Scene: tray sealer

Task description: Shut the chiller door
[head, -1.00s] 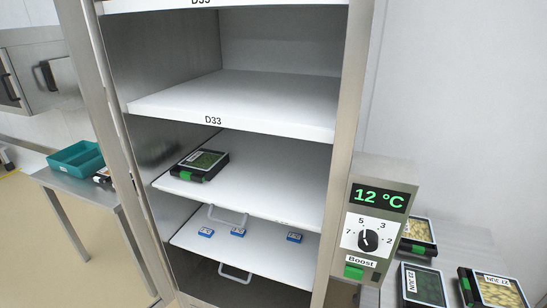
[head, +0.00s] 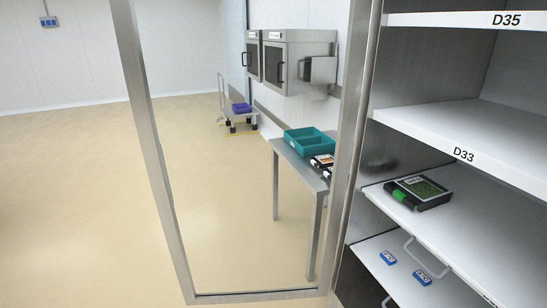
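The chiller door, a clear pane in a steel frame (head: 158,150), stands open on the left side of the chiller in the head view. Its bottom rail (head: 255,295) shows near the lower edge, and its top is cut off. The chiller's open front shows on the right, with white shelves marked D35 and D33 (head: 445,143). Small blue-and-white items (head: 388,258) lie on the lowest visible shelf. My gripper is not in view.
Beyond the door pane stand a steel table (head: 318,215) with a teal bin (head: 310,141), and a small cart with a purple item (head: 241,108). Steel cabinets (head: 298,60) hang on the wall. The beige floor (head: 80,200) at left is clear.

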